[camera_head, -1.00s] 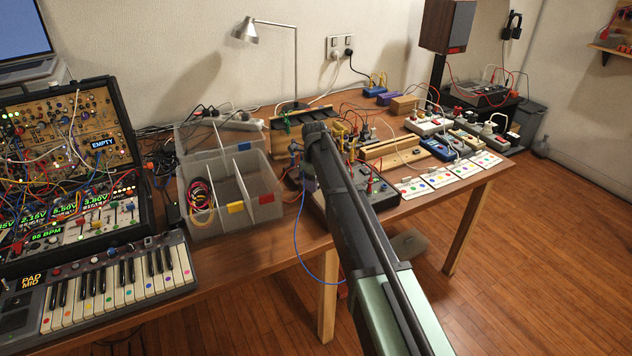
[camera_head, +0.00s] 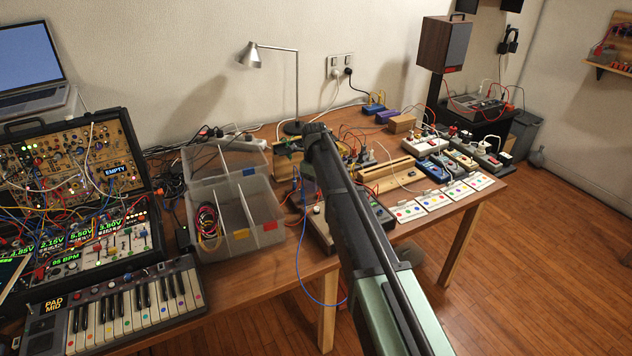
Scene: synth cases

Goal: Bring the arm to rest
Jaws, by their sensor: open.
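My arm (camera_head: 350,205) reaches from the bottom right edge up over the workbench (camera_head: 255,285). Its dark far end (camera_head: 316,131) is in front of the small boards and a wooden rack near the middle of the bench. A blue cable (camera_head: 301,272) hangs in a loop over the bench's front edge, left of the arm.
Left of the arm stand a clear divided bin (camera_head: 262,240), a keyboard (camera_head: 130,308) and a patched synth case (camera_head: 140,165). A lamp (camera_head: 297,85) stands behind. Right are printed cards (camera_head: 437,201), meters and power strips. The floor (camera_head: 530,270) to the right is clear.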

